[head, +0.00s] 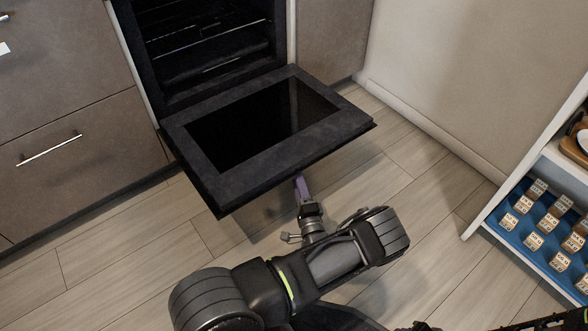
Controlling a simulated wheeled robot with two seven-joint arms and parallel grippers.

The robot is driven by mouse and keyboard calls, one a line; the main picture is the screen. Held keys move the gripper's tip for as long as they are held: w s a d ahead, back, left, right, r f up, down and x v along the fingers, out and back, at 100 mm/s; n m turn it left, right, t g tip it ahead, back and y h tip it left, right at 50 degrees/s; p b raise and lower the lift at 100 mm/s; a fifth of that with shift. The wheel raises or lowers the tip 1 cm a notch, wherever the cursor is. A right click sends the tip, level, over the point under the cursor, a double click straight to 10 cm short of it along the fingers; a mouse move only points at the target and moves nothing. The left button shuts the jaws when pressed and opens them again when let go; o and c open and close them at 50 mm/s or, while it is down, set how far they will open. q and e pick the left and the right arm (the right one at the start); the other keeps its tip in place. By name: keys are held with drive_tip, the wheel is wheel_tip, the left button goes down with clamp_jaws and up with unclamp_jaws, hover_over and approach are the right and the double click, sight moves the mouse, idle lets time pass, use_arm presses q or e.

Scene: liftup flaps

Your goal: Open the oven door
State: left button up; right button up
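The oven (210,45) is at the top of the head view, with dark racks showing inside its open cavity. Its black oven door (215,178) is hinged down and lies close to flat, with its inner glass panel facing up. My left gripper (302,190) is at the door's outer edge, with a purple part reaching up to or under that edge. The door hides the fingertips, so I cannot tell whether they touch it or are open or shut. The door's handle is not visible. My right gripper is not in view.
Grey cabinets and a drawer (70,125) with a bar handle flank the oven on the left. A white shelf (497,207) with several small boxes on a blue surface stands at the right. Wood floor (140,245) is clear left of the door and between door and shelf.

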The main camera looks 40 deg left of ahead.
use_arm(q)
drive_tip(key=b+x, duration=0.1)
drive_tip(key=x, duration=0.4)
drive_tip(key=shift+w+a, duration=0.1)
drive_tip(key=shift+a, duration=0.15)
clamp_jaws()
idle(1.2)
